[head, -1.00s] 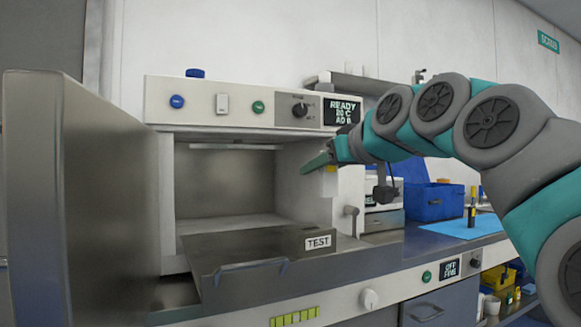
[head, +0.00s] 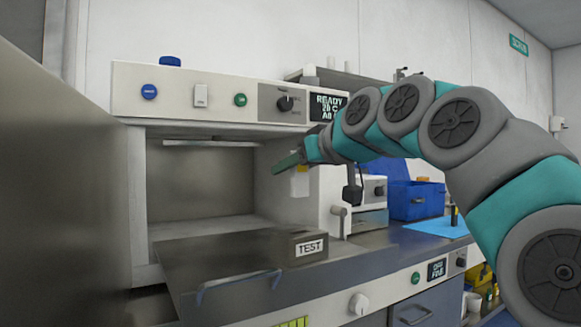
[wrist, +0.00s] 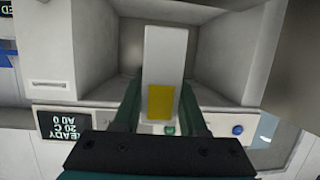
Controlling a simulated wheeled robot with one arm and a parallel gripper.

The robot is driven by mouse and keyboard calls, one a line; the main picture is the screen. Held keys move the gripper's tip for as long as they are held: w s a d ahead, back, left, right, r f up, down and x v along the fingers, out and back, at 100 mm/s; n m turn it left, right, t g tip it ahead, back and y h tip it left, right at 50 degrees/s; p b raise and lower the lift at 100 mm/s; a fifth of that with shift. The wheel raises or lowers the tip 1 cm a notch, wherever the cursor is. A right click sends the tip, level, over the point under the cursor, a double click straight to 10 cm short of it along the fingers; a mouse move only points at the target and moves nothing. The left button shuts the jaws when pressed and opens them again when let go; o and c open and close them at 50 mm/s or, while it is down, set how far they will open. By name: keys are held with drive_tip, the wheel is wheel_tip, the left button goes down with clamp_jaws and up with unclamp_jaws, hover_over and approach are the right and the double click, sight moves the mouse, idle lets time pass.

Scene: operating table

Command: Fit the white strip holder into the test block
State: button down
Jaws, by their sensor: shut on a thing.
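The white strip holder (wrist: 165,55) is a pale upright strip with a yellow patch, seen between my fingers in the wrist view. In the head view it shows as a small white piece (head: 300,182) below my fingers. My gripper (head: 285,166) is shut on it, held in the air in front of the right side of the oven opening. The test block (head: 288,246) is a dark block with a white TEST label on its front. It sits low in front of the opening, below my gripper and apart from the holder. Its top detail is too dark to make out.
The oven (head: 200,95) stands open, its cavity empty, with its large grey door (head: 60,200) swung out at the left. A handle (head: 338,212) sticks out right of the opening. A blue bin (head: 418,203) and blue mat (head: 437,226) lie further right.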

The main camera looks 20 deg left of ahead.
drive_tip(key=shift+f+b, duration=1.7)
drive_tip(key=shift+f, duration=1)
drive_tip(key=shift+f+b, duration=1.3)
drive_tip(key=shift+f, duration=0.65)
drive_tip(key=shift+r, duration=0.1)
drive_tip(key=shift+r+p, duration=1.15)
drive_tip(key=shift+r, duration=0.45)
drive_tip(key=shift+f+b, duration=0.8)
drive_tip(key=shift+f, duration=0.15)
idle(0.7)
